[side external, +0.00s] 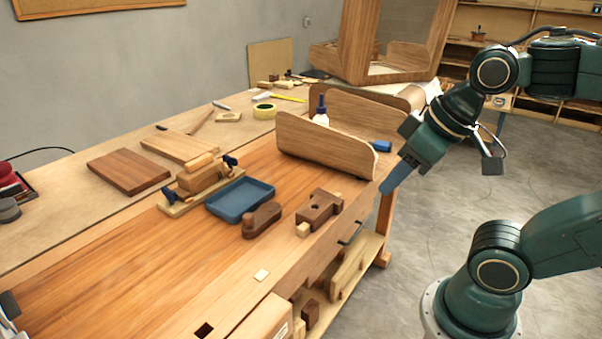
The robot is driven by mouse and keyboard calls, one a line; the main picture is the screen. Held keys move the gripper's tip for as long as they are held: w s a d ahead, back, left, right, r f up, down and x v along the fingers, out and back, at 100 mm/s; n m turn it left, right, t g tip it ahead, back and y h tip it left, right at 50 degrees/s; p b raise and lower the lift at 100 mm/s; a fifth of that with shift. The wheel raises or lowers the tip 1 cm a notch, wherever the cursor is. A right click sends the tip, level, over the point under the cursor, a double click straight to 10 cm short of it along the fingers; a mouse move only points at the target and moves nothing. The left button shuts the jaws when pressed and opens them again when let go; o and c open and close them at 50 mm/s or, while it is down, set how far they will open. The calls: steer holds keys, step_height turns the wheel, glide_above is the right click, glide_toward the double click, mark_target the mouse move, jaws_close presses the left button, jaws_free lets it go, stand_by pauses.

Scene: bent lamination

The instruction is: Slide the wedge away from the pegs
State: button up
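I cannot tell for sure which piece is the wedge. A dark wooden block with a round hole (320,208) lies near the bench's front edge, with a small pale wood piece (303,230) at its near end. A rounded dark wood piece (262,220) lies to its left. A pale board fixture (178,209) carries wood blocks (203,178) between blue-handled clamps; no pegs can be made out clearly. My gripper (388,190) hangs beyond the bench's right edge, pointing down-left, apart from all these pieces. Its fingers overlap edge-on, so its opening is hidden.
A blue tray (240,197) sits between the fixture and the rounded piece. Curved wood panels (325,150), a glue bottle (321,113) and a blue item (381,146) stand near my gripper. Flat boards (128,172) lie at left. The bench's near left is mostly clear.

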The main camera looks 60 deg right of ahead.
steer(key=shift+w+d, duration=0.1)
steer(key=shift+w, duration=0.05)
jaws_close()
steer(key=w+d+f+g, duration=0.2)
steer(key=w+d+f, duration=0.3)
steer(key=d, duration=0.3)
steer(key=w+d+f+g, duration=0.3)
steer(key=w+d+f, duration=0.3)
steer(key=d+f, duration=0.2)
steer(key=shift+w+d+g, duration=0.25)
steer(key=shift+d+g, duration=0.05)
steer(key=shift+d, duration=0.15)
